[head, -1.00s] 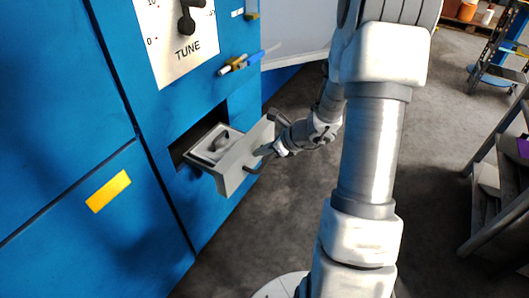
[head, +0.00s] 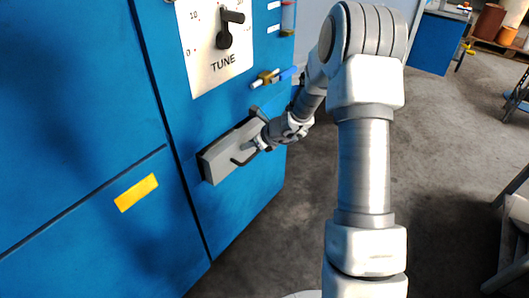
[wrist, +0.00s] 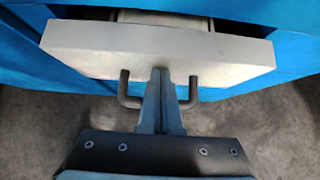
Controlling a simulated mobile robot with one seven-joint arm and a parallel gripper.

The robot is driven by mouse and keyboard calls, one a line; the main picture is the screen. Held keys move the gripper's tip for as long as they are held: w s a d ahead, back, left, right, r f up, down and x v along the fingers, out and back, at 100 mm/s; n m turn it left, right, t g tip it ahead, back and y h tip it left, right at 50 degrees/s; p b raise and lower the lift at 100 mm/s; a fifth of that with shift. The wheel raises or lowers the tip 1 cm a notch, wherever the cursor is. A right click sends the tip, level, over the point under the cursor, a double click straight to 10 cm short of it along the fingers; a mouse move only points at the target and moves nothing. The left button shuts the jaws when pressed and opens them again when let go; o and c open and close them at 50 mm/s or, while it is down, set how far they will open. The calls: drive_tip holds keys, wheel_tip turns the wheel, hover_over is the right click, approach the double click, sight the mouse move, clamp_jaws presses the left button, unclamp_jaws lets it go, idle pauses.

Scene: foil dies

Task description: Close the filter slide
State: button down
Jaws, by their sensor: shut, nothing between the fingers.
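The filter slide (head: 222,160) is a grey drawer with a flat front panel, set in the blue cabinet. In the wrist view its front panel (wrist: 100,50) stands a little out from the cabinet face, with a dark gap and part of the slide body behind its top edge. A dark bar handle (wrist: 124,88) is on the panel; its middle is hidden by my fingers. My gripper (wrist: 160,74) is shut and empty, its fingertips at the panel between the handle's two ends. In the head view my gripper (head: 257,144) is at the panel's right part.
The blue cabinet (head: 80,80) fills the left side. Above the slide are a TUNE dial plate (head: 215,45) with a black lever and a small yellow fitting (head: 266,77). The grey floor (head: 300,210) is clear in front of the cabinet.

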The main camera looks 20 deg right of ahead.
sight(237, 136)
drive_tip(key=w+a, duration=0.1)
drive_tip(key=w, duration=0.1)
drive_tip(key=w+a+p, duration=0.1)
drive_tip(key=w+a, duration=0.1)
drive_tip(key=shift+w+r, duration=0.1)
drive_tip(key=shift+w, duration=0.05)
drive_tip(key=shift+a, duration=0.2)
idle(0.3)
